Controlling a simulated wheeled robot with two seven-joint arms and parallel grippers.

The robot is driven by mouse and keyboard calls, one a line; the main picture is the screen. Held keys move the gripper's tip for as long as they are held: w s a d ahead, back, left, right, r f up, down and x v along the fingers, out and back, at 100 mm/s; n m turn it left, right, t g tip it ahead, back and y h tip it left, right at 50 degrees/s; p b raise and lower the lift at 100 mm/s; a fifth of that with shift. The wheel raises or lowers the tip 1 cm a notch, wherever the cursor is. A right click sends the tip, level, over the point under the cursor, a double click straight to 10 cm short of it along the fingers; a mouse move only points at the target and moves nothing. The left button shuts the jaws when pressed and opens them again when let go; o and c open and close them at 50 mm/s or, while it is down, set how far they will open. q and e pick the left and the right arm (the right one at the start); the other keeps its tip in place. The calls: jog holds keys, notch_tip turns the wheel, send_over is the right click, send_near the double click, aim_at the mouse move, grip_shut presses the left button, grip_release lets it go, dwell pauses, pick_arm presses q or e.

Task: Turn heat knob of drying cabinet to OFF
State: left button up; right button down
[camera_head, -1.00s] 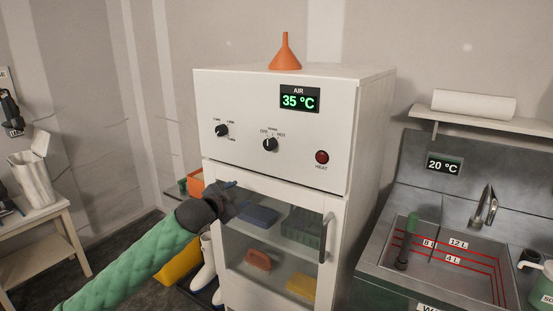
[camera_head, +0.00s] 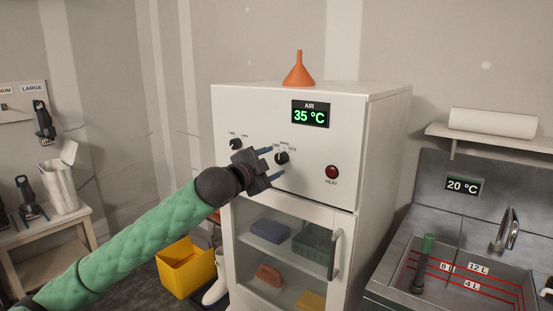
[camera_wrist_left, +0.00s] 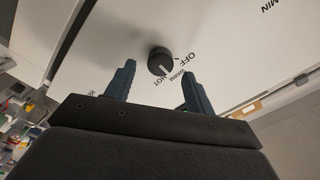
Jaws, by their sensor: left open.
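The drying cabinet (camera_head: 345,120) is white, with a display reading AIR 35 °C (camera_head: 310,114). Its heat knob (camera_head: 282,158) is a small black dial on the front panel. In the left wrist view the knob (camera_wrist_left: 161,62) has a pale pointer line directed at or near HOT, with WARM and OFF printed alongside. My left gripper (camera_head: 272,164) is open and empty just in front of the panel, beside the heat knob. In the left wrist view, its two blue fingers (camera_wrist_left: 156,85) stand to either side of the knob but short of it. My right gripper is not seen.
A second black knob (camera_head: 235,144) is left of the heat knob. A red HEAT lamp (camera_head: 332,172) is to the right. The cabinet door handle (camera_head: 336,252) stands out below. A sink (camera_head: 470,272) is at right.

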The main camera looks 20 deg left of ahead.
aim_at(281, 158)
pick_arm(q)
jog(key=shift+x, duration=1.2)
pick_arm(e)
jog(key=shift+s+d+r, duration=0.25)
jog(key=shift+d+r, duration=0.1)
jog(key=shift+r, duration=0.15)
pick_arm(q)
jog(key=shift+c, duration=0.4)
jog(key=c, duration=0.9)
jog(key=shift+n+p, duration=0.3)
jog(key=shift+p, duration=0.05)
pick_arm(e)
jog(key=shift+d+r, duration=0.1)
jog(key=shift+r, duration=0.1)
pick_arm(q)
jog(key=shift+n+p, duration=0.4)
jog(key=shift+n, duration=0.5)
jog(key=shift+n+p, duration=0.45)
jog(key=shift+n, duration=0.65)
jog(key=n+p, duration=0.2)
jog(key=n, duration=0.2)
jog(key=shift+n, duration=0.3)
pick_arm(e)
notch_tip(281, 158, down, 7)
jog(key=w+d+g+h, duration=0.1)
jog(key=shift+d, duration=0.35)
